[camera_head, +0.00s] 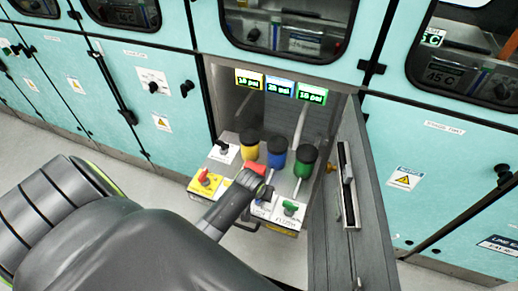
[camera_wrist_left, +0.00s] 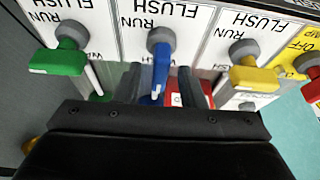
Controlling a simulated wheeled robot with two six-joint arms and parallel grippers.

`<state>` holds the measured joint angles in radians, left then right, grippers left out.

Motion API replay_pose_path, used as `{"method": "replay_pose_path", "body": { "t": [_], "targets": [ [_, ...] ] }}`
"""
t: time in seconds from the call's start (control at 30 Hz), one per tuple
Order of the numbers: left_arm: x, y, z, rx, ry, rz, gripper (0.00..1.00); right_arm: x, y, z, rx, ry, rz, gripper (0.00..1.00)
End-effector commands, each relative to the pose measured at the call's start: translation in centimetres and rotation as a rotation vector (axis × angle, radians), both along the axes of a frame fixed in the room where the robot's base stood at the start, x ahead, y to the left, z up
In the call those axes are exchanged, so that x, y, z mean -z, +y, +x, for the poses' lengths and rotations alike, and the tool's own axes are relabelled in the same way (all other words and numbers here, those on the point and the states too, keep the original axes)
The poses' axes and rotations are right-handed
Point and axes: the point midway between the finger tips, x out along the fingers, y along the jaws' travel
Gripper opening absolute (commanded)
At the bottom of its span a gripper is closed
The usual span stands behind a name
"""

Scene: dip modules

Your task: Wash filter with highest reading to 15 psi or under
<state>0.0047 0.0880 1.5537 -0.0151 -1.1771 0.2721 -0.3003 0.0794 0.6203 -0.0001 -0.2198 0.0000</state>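Three small displays sit at the top of the open cabinet bay: yellow-framed (camera_head: 249,79), blue-framed (camera_head: 280,87) and green-framed (camera_head: 312,94). Their digits are small; the blue one seems to start with 2, the others with 1. Below stand the yellow filter (camera_head: 249,145), blue filter (camera_head: 277,152) and green filter (camera_head: 305,160). In the left wrist view, the green lever (camera_wrist_left: 58,62), blue lever (camera_wrist_left: 160,72) and yellow lever (camera_wrist_left: 252,78) sit on RUN/FLUSH plates. My left gripper (camera_head: 266,193) is open, its fingers either side of the blue lever with gaps. My right gripper is out of view.
A red pump lever (camera_head: 206,178) on a yellow plate is at the panel's left. The grey cabinet door (camera_head: 350,210) stands open at right. A red part (camera_wrist_left: 177,93) shows between my fingers. Teal cabinets flank the bay.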

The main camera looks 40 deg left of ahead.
Motion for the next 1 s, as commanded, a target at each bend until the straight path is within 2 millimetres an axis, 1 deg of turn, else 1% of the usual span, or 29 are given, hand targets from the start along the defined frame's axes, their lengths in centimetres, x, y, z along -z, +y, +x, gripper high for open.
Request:
{"method": "replay_pose_path", "body": {
  "t": [0.17,0.27,0.67,1.0],
  "targets": [
    [-0.5,-0.1,-0.3,0.000,0.001,0.000,0.36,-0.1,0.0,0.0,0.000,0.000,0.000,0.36],
    [-1.5,-0.2,-0.6,0.000,0.000,0.000,0.36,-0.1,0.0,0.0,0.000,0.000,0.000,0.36],
    [-7.6,-0.8,-3.1,0.000,-0.002,0.000,0.36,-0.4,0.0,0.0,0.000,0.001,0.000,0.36],
    [-13.3,-1.4,-5.3,0.000,-0.003,0.000,0.36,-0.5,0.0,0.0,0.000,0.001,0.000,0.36]
  ]
}}
